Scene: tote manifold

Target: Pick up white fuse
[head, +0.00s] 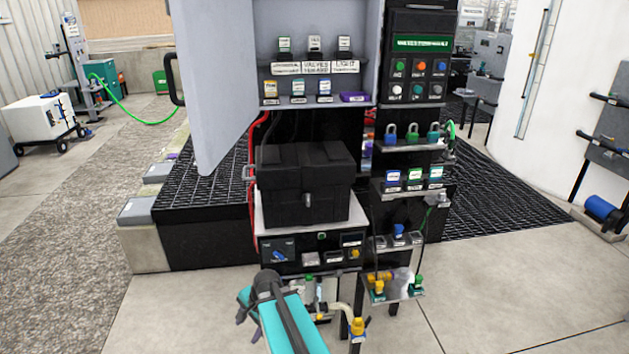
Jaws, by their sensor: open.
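I cannot single out a white fuse for sure. A purple block (353,97) lies at the right of the lower row. My gripper (247,322) is at the bottom, beside my teal arm, low and left of the lower panel and well below the cabinet. Its dark fingertips show only small and partly; they look apart and empty.
The cabinet door (215,85) hangs open on the left. A black case (303,185) stands below the cabinet. Padlocks (412,133) line a right-hand shelf. A lower panel (310,252) and a valve shelf (394,287) stand near my arm. Concrete floor (500,290) at right is clear.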

